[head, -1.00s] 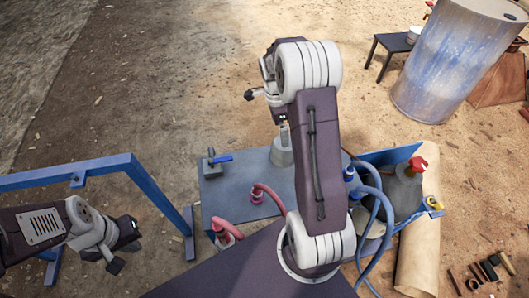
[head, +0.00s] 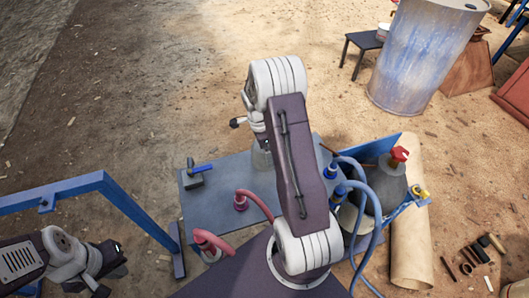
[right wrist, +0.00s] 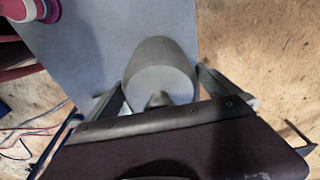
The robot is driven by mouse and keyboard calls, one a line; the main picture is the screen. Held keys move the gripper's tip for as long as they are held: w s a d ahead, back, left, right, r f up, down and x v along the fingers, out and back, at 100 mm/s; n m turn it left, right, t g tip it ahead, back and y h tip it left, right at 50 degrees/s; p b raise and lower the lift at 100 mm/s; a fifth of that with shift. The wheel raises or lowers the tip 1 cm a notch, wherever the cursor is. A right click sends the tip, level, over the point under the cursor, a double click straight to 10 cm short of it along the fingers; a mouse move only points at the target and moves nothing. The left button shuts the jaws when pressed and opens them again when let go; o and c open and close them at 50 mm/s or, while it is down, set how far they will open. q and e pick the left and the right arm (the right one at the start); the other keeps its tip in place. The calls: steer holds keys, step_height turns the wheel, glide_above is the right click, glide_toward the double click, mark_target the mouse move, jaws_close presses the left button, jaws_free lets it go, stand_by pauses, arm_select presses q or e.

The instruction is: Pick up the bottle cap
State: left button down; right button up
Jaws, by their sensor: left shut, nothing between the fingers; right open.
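A grey, tapered container (head: 261,158) stands on the blue-grey table, partly hidden behind my right arm in the head view. In the right wrist view this grey body (right wrist: 160,62) shows a round pale end with a small dark knob (right wrist: 160,99); I cannot tell whether this is the bottle cap. My right gripper (right wrist: 162,80) is open, with one finger on each side of the grey body; contact is not clear. In the head view its fingers are hidden by the arm. My left gripper (head: 112,268) is shut and empty at the lower left, away from the table.
The table (head: 215,205) also bears a blue-handled valve (head: 196,173) and red hose fittings (head: 240,203). A grey bottle with a red top (head: 387,183) and blue hoses (head: 372,196) stand to the right. A blue frame (head: 75,187) is near my left arm.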

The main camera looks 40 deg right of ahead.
steer(key=shift+c, duration=0.3)
steer(key=shift+r, duration=0.1)
steer(key=c, duration=1.5)
steer(key=shift+o, duration=0.2)
steer(key=shift+r, duration=0.1)
steer(key=shift+r, duration=0.35)
step_height(320, 180, up, 3)
steer(key=shift+r+p, duration=0.1)
steer(key=shift+p, duration=0.6)
steer(key=s+d+r+p, duration=0.1)
steer(key=s+d+r, duration=0.6)
steer(key=d, duration=0.1)
steer(key=shift+s+d+p, duration=0.35)
steer(key=shift+s, duration=0.05)
